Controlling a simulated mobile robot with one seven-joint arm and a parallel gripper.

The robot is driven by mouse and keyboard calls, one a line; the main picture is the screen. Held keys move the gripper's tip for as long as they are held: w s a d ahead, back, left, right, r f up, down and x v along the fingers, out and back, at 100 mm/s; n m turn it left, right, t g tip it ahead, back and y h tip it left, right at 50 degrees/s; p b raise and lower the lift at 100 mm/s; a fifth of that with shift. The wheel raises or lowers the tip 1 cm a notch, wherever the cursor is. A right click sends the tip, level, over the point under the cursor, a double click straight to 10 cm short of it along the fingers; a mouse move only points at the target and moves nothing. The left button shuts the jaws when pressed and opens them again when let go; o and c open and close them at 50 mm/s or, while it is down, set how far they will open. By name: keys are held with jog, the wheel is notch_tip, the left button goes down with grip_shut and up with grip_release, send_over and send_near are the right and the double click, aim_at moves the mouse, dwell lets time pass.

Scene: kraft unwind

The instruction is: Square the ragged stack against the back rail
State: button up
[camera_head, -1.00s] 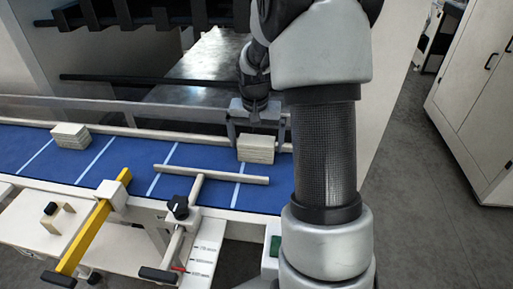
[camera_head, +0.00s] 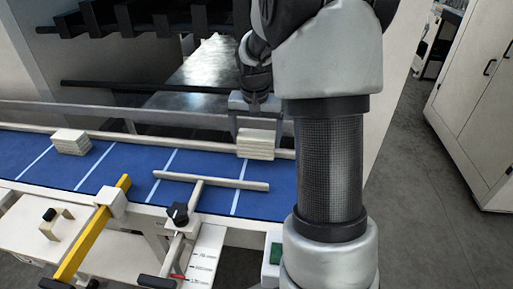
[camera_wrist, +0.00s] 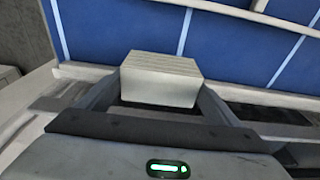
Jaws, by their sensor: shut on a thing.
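A pale stack of layered sheets or blocks (camera_head: 256,144) is at the back edge of the blue belt (camera_head: 110,165), close to the cream back rail (camera_head: 150,139). My gripper (camera_head: 256,131) points down over it, one finger on each side. In the wrist view the stack (camera_wrist: 160,82) sits between the two fingers (camera_wrist: 158,92), with the rail (camera_wrist: 85,70) running behind its sides. Its layers look nearly even there. I cannot tell whether it touches the rail.
A second pale stack (camera_head: 71,141) lies on the belt at the left. A cream T-shaped bar (camera_head: 215,182) lies across the belt in front of the held stack. A yellow arm (camera_head: 92,228) stands at the front edge. A grey bar runs above the back rail.

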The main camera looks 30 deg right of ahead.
aim_at(257, 133)
notch_tip(257, 133, up, 5)
jog(key=shift+r, duration=0.2)
jog(key=shift+f+b, duration=2.5)
jog(key=shift+f, duration=0.9)
jog(key=shift+f, duration=0.1)
jog(key=shift+s+a+b, duration=0.35)
jog(key=shift+s+a, duration=0.15)
jog(key=shift+s, duration=0.15)
jog(key=o, duration=1)
jog(key=shift+f, duration=0.1)
notch_tip(257, 133, up, 17)
jog(key=s+a+p, duration=0.1)
jog(key=s+a, duration=0.1)
jog(key=s+a+n+t+p, duration=0.1)
jog(key=s+a+n, duration=0.1)
jog(key=s, duration=0.4)
jog(key=s+a+f+n+t+p, duration=0.1)
jog(key=s+a+n, duration=0.1)
jog(key=s+a, duration=0.3)
jog(key=s+a+f+n+t+y+p, duration=0.1)
jog(key=s+a, duration=0.3)
jog(key=s, duration=0.4)
jog(key=shift+s+a+n+t+p, duration=0.25)
jog(key=shift+s+n+t+p, duration=0.25)
jog(key=shift+n, duration=0.4)
